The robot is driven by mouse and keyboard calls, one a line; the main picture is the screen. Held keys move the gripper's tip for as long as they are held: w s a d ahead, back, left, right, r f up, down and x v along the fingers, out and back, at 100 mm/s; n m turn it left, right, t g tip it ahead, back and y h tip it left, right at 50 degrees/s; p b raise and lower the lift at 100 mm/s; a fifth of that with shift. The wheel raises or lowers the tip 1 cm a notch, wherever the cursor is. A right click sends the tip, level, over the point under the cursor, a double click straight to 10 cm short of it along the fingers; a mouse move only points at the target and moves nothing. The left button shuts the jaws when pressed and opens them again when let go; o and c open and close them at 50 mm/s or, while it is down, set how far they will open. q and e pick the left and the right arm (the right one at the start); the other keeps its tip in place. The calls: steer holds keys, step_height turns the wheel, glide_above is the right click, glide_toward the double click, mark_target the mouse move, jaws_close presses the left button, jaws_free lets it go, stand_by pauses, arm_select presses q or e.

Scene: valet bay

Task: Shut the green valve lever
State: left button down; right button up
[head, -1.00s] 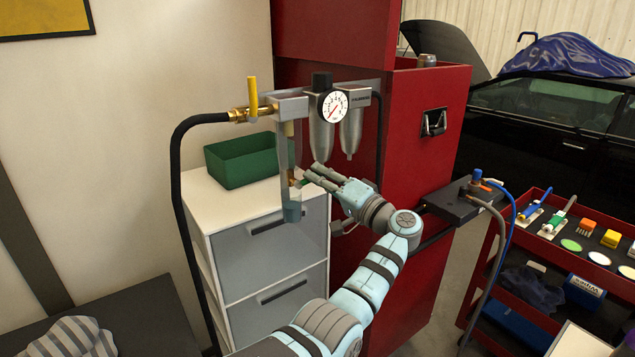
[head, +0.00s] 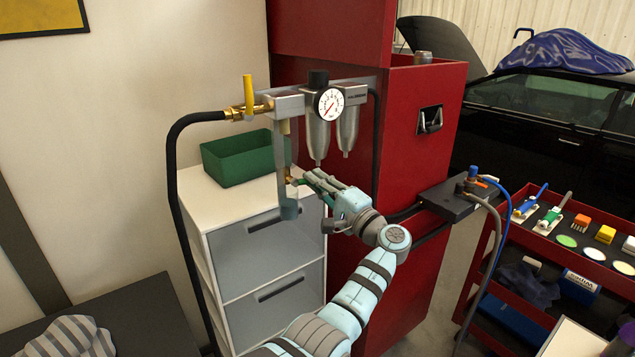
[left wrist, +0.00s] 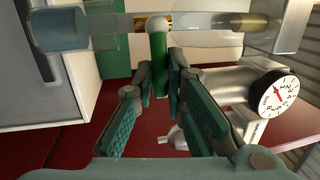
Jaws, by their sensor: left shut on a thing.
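The green valve lever (left wrist: 157,62) shows in the left wrist view as a short green bar with a pale round end, roughly at right angles to a clear tube (left wrist: 195,20) behind that end. My left gripper (left wrist: 160,84) has its fingertips on either side of the bar and is shut on it. In the head view my left gripper (head: 307,180) is beside the hanging clear tube (head: 283,160), below the pressure gauge (head: 328,104). There the fingers hide most of the lever. My right gripper is in neither view.
A yellow-handled brass valve (head: 248,98) with a black hose is at the unit's left. Metal filter bowls (head: 318,138) hang just above my gripper. A green bin (head: 240,158) stands on white drawers. A red cabinet (head: 400,140) stands close on the right.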

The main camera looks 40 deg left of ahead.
arm_select(q)
steer(key=shift+f, duration=0.1)
steer(key=c, duration=1.6)
jaws_free()
steer(key=shift+c, duration=0.2)
steer(key=v, duration=1.2)
steer(key=shift+a, duration=0.1)
